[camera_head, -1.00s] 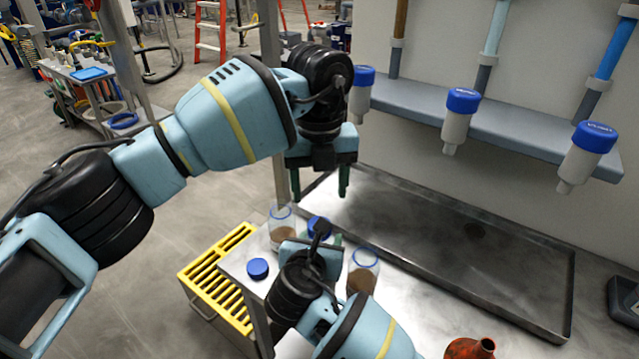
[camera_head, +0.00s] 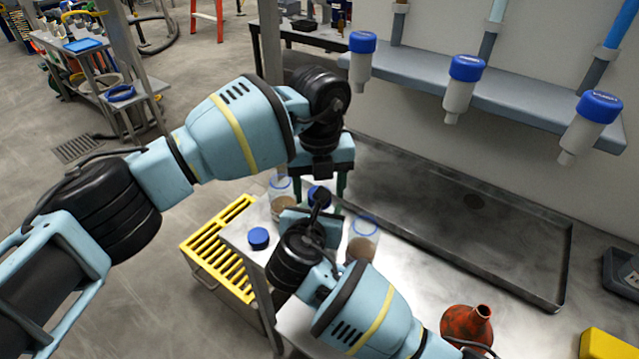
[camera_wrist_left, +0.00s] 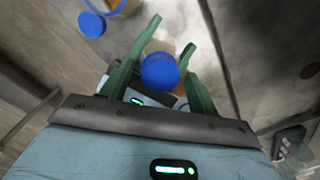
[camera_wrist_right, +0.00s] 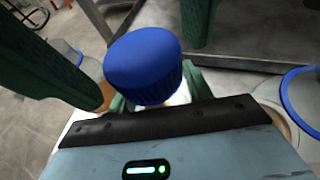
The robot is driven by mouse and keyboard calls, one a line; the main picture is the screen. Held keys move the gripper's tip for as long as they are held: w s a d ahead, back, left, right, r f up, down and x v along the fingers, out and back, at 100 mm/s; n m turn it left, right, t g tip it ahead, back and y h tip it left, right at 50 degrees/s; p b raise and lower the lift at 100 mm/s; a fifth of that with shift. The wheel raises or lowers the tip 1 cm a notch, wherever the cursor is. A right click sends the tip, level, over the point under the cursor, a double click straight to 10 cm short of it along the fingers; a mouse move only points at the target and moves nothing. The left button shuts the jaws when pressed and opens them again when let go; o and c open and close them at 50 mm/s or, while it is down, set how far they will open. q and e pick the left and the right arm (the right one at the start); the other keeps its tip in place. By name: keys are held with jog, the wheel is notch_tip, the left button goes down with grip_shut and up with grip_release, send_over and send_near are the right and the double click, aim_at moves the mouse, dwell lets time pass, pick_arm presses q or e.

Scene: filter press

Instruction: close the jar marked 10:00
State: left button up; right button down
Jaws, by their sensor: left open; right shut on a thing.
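A blue lid (camera_head: 319,195) sits at the top of the jar in my right gripper; whether it is fully seated is unclear. It shows large in the right wrist view (camera_wrist_right: 145,65). My right gripper (camera_wrist_right: 157,98) is shut on that jar, whose body is mostly hidden. My left gripper (camera_head: 320,190) is open above, its green fingers on either side of the blue lid, which also shows in the left wrist view (camera_wrist_left: 160,71). An open jar with brown contents (camera_head: 281,205) stands behind left, another (camera_head: 362,245) to the right. No 10:00 marking is readable.
A loose blue lid (camera_head: 258,238) lies at the left of the steel table (camera_head: 236,238). A yellow slatted crate (camera_head: 218,240) stands beside it. A shallow steel tray (camera_head: 450,215) lies behind.

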pick_arm(q)
jog(key=c, duration=1)
jog(key=m, duration=0.4)
jog(key=shift+m, duration=0.3)
jog(key=m, duration=0.5)
jog(key=o, duration=1.1)
jog(key=shift+c, duration=0.2)
jog(key=shift+r, duration=2.25)
jog(key=shift+c, duration=0.3)
